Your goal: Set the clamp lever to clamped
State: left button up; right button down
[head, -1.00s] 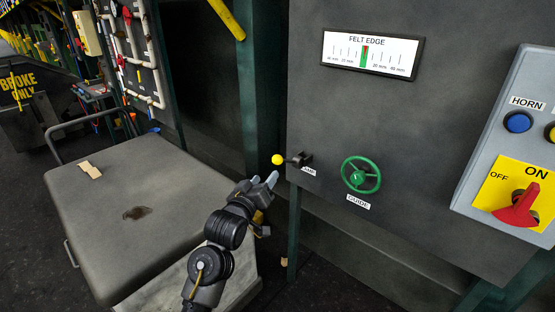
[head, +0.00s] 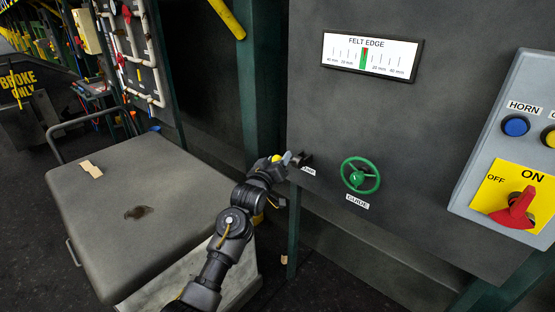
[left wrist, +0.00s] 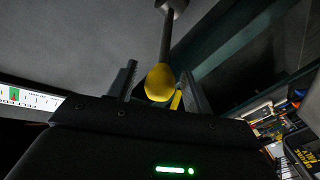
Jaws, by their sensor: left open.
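The clamp lever has a yellow ball knob (head: 276,158) and a dark pivot (head: 306,160) on the grey panel, above a partly hidden label. In the left wrist view the lever's yellow knob (left wrist: 160,83) and its dark shaft (left wrist: 166,38) lie between my open fingers. My left gripper (head: 284,158) is at the lever, its fingers on either side of the knob end. In the left wrist view the left gripper (left wrist: 158,85) shows a finger on each side of the knob, not closed on it. My right gripper is not seen.
A green guide handwheel (head: 360,176) is just right of the lever. A felt edge gauge (head: 372,56) is above. A switch box (head: 515,150) with a red knob is at the right. A grey lidded cart (head: 140,210) stands at the lower left.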

pick_arm(q)
jog(key=shift+w, duration=0.1)
jog(key=shift+c, duration=0.2)
jog(key=shift+c, duration=1.2)
grip_shut()
